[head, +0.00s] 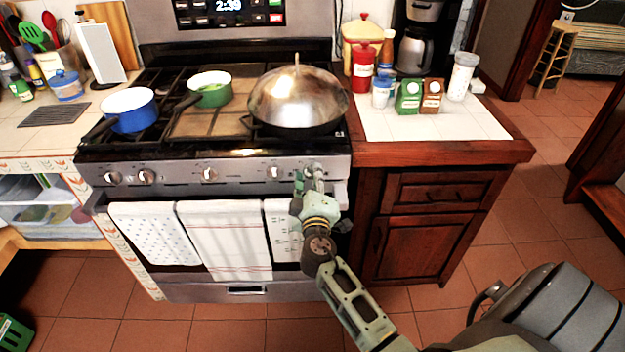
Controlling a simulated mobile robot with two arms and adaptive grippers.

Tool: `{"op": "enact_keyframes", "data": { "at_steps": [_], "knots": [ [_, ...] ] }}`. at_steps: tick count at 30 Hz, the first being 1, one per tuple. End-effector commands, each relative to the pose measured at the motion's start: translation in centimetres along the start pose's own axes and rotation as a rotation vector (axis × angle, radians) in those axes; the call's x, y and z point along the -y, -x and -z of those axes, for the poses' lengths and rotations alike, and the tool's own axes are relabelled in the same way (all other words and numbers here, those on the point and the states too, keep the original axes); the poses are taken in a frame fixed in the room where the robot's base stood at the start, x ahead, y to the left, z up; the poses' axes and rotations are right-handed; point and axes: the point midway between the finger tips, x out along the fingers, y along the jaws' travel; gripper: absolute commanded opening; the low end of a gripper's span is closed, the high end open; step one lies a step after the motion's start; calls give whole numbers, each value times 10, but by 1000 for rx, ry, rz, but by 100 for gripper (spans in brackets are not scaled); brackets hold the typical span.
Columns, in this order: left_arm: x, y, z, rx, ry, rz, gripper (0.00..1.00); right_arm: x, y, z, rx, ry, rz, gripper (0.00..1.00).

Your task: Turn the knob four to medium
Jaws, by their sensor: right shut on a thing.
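The stove's front panel (240,171) carries a row of several silver knobs, among them a left knob (147,176), a middle knob (209,174) and a knob right of the middle (274,172). My right gripper (314,180) reaches up to the panel's right end, with its fingers shut on the rightmost knob (313,167). The fingers partly hide that knob, and its pointer setting cannot be read. My left gripper is not in view.
A blue pot (129,110), a green pot (211,90) and a domed wok (298,97) stand on the stove. Towels (222,240) hang on the oven handle below the knobs, close to my right arm. A counter (440,145) with containers is at right.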

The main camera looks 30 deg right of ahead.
Motion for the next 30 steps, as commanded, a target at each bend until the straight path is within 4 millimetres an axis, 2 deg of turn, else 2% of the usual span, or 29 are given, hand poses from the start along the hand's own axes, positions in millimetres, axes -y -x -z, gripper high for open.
{"op": "enact_keyframes", "data": {
  "at_steps": [1,18,30],
  "knots": [
    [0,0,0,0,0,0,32,-6,-2,-1,3,44,-13,4],
    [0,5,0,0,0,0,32,-8,-3,5,3,553,-15,4],
    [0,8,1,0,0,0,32,-8,-3,8,3,743,-19,4]
  ]
}}
